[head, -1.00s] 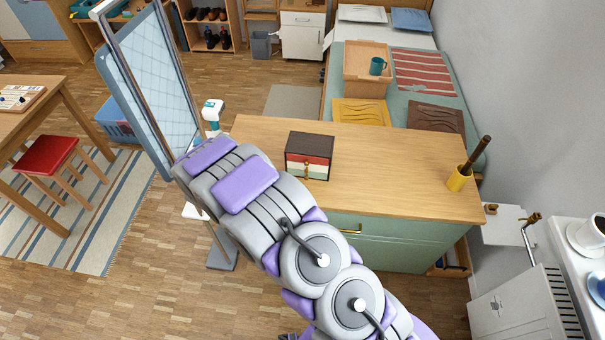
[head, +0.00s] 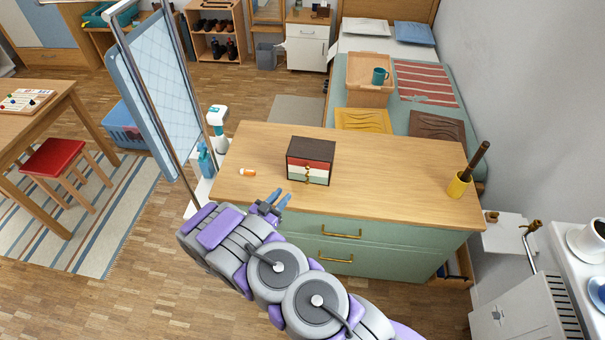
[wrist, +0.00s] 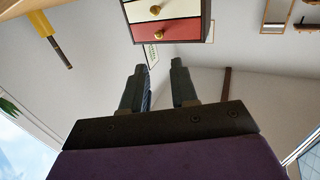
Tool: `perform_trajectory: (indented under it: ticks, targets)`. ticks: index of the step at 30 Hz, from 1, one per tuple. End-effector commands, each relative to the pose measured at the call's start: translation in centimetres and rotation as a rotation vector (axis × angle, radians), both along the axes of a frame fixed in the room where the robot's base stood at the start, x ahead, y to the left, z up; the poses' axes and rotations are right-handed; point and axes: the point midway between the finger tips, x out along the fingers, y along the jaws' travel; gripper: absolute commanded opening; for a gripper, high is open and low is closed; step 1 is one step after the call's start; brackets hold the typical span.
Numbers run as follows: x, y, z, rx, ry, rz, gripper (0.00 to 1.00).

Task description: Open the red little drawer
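A small dark-brown drawer box (head: 316,147) stands on the wooden dresser top, its front toward me. Its red little drawer (head: 296,159) is the upper one, above a cream and a green one, and looks shut. In the wrist view the picture is inverted, and the red drawer (wrist: 185,33) with a brass knob shows at the top. My gripper (head: 276,199) is at the dresser's front edge, left of and nearer than the box. In the wrist view my gripper (wrist: 160,70) has its two fingers apart with nothing between them, clear of the knob.
The dresser (head: 400,190) has wide green drawers with brass handles. An orange-and-white small item (head: 247,173) lies left of the box. A yellow cup (head: 458,186) with a brown stick stands at the right.

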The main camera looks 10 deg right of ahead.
Motion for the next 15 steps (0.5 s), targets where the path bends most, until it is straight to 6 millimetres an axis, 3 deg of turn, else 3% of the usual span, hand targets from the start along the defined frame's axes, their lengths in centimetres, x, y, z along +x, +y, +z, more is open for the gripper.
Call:
perform_trajectory:
  ticks: [15]
  targets:
    - [7.1, -6.9, -0.2, 0.0, 0.0, -0.002, 0.28]
